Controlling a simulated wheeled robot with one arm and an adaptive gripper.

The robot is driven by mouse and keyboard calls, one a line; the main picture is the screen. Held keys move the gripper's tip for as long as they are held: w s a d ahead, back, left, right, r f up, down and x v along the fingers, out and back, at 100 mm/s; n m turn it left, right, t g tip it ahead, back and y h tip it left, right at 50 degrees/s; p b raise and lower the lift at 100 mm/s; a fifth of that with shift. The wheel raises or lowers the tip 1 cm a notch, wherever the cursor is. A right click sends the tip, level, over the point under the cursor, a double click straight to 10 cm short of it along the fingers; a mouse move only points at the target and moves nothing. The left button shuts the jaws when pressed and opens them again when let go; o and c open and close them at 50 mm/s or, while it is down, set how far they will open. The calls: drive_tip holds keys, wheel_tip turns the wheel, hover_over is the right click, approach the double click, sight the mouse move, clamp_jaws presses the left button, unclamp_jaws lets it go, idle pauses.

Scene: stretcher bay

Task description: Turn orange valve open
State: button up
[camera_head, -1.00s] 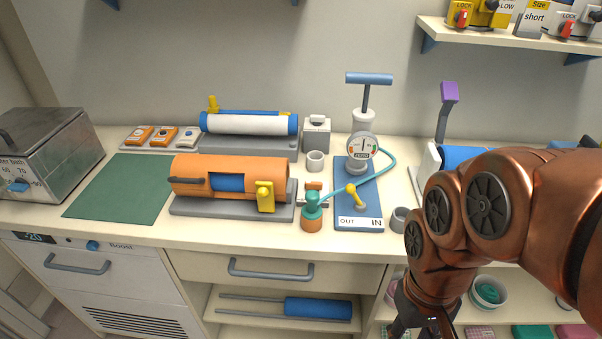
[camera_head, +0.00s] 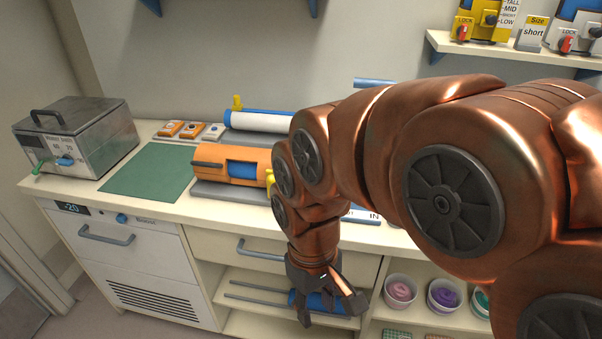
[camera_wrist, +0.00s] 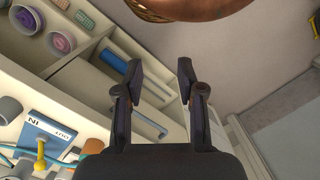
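The small orange valve beside the pump board is hidden behind my arm in the head view. In the wrist view an orange part (camera_wrist: 92,147) shows at the lower left, beside the blue pump board (camera_wrist: 42,131) marked IN and OUT; I cannot tell whether it is the valve's handle or its base. My gripper (camera_head: 330,308) hangs in front of the open lower shelf, below the counter's front edge. It also shows in the wrist view (camera_wrist: 160,75), with its fingers apart and nothing between them.
An orange cylinder (camera_head: 212,158) with a yellow lever (camera_head: 270,179) lies on the counter (camera_head: 157,221). A metal water bath (camera_head: 82,140) and a green mat (camera_head: 148,172) are left. A drawer handle (camera_head: 262,254) juts out near my gripper. Tubs (camera_head: 401,291) stand on the lower shelf.

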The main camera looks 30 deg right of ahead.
drive_tip(key=w+d+r+n+p, duration=0.1)
drive_tip(key=w+d+r+n, duration=0.1)
drive_tip(key=w+d, duration=0.5)
drive_tip(key=w+d+r+n+t+p, duration=0.1)
drive_tip(key=w+d+n+p, duration=0.1)
drive_tip(key=w, duration=0.9)
drive_tip(key=w+d+r+n+p, duration=0.1)
drive_tip(key=w+d+r+n, duration=0.15)
drive_tip(key=w+d, duration=0.65)
drive_tip(key=w, duration=0.1)
drive_tip(key=w+d+f+n+p, duration=0.1)
drive_tip(key=w+d, duration=0.1)
drive_tip(key=w, duration=0.1)
drive_tip(key=w+d+f+n, duration=0.1)
drive_tip(key=w+d, duration=0.2)
drive_tip(key=shift+w+d+f+t+p, duration=0.1)
drive_tip(key=shift+w+f+t+p, duration=0.05)
drive_tip(key=shift+f+t+p, duration=0.15)
drive_tip(key=shift+w+d+f+n, duration=0.15)
drive_tip(key=shift+d+f+n, duration=0.1)
drive_tip(key=shift+f, duration=0.05)
drive_tip(key=shift+f+p, duration=1.45)
drive_tip(key=shift+f, duration=2.2)
drive_tip(key=shift+c, duration=0.4)
clamp_jaws()
